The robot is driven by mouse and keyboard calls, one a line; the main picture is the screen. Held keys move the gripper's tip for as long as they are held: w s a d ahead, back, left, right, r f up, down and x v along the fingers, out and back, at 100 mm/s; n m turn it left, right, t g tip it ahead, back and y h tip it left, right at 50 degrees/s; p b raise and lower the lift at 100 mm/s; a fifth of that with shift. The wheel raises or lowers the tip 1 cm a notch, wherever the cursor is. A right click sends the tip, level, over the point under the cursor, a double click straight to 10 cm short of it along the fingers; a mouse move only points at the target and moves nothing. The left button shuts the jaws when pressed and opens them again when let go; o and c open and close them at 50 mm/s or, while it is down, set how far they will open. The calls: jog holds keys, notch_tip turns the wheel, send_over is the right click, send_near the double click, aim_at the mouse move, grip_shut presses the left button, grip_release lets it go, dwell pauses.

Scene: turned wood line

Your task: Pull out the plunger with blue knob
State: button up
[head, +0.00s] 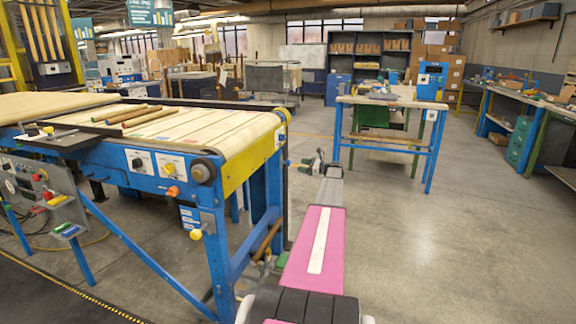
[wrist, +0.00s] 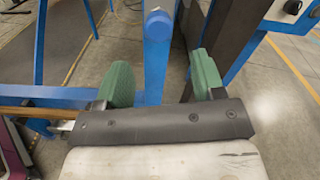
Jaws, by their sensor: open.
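In the wrist view a rounded blue knob (wrist: 158,25) shows just beyond my fingers, in front of a blue upright. It lies roughly midway between them sideways. My gripper (wrist: 155,78) is open, with one green finger on each side of the upright and nothing held between them. The knob looks apart from both fingers. The plunger's shaft is not visible behind the knob. In the head view I cannot clearly make out the blue knob.
The blue conveyor frame (head: 218,262) stands left of my arm, with a yellow knob (head: 196,234) and an orange knob (head: 173,192). A dark post (wrist: 193,25) is close to my right finger. A blue-legged workbench (head: 390,101) stands beyond; open floor lies right.

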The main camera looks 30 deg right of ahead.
aim_at(290, 164)
jog(key=x, duration=0.8)
jog(key=shift+w+a, duration=0.2)
jog(key=shift+a, duration=0.1)
grip_shut()
jog(key=shift+v, duration=1.75)
grip_release()
jog(key=shift+d, duration=0.1)
